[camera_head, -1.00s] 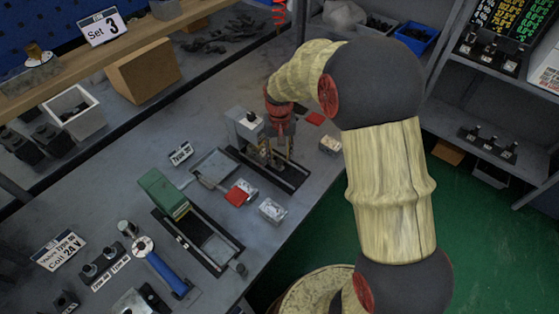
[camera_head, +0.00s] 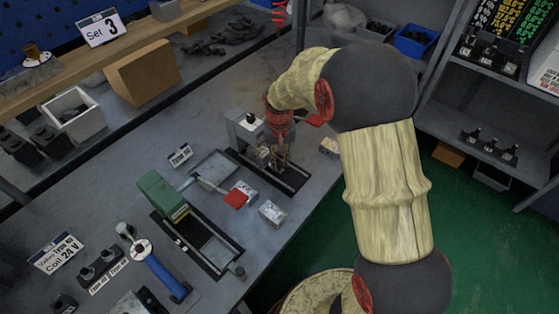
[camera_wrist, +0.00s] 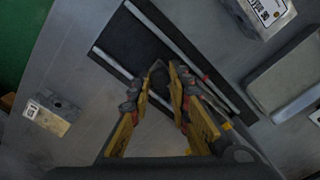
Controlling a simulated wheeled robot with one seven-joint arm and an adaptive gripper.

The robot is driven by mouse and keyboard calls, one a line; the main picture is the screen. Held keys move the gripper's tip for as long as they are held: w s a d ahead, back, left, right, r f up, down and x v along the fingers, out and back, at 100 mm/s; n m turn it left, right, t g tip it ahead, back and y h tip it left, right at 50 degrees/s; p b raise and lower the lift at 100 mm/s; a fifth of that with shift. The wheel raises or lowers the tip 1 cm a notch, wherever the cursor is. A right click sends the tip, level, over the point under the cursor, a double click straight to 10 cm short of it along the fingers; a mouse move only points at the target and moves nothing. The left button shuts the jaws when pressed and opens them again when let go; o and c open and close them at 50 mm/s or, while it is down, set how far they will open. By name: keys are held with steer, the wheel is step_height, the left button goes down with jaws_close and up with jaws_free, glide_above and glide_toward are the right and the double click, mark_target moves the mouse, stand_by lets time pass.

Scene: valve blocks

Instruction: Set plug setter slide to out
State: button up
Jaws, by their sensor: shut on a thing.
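The plug setter is the grey upright block (camera_head: 244,130) with a dark base and two pale rails (camera_head: 286,176), towards the far side of the bench. In the wrist view the rails (camera_wrist: 116,62) run diagonally across the dark base. My gripper (camera_head: 281,160) points down over these rails, in front of the block. In the wrist view its yellow-and-dark fingers (camera_wrist: 165,75) are close together above the rails. They are shut on the slide, which is mostly hidden by the fingers. How far along the rails the slide sits is hard to tell.
A green-headed fixture (camera_head: 162,197) with its own rails stands at the left front. A grey tray (camera_head: 213,168), a red-topped item (camera_head: 237,198) and small pale blocks (camera_head: 272,212) lie between. A blue-handled tool (camera_head: 167,277) lies near the front. A pale block (camera_head: 329,147) sits right of the gripper.

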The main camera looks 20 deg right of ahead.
jaws_close()
stand_by(0.3)
steer(key=s+d+p, duration=0.1)
steer(key=s+d, duration=0.1)
steer(key=s, duration=0.2)
steer(key=s+d+p, duration=0.1)
steer(key=s+d, duration=0.1)
steer(key=s, duration=0.1)
steer(key=s+d+p, duration=0.1)
steer(key=s+d, duration=0.1)
steer(key=s, duration=0.2)
steer(key=shift+s+d+r, duration=0.1)
steer(key=shift+s+d, duration=0.25)
steer(key=shift+d, duration=0.05)
steer(key=shift+s+d, duration=0.15)
steer(key=shift+s, duration=0.2)
steer(key=o, duration=0.6)
jaws_free()
steer(key=shift+s+d, duration=0.1)
steer(key=shift+s, duration=0.05)
steer(key=shift+o, duration=0.6)
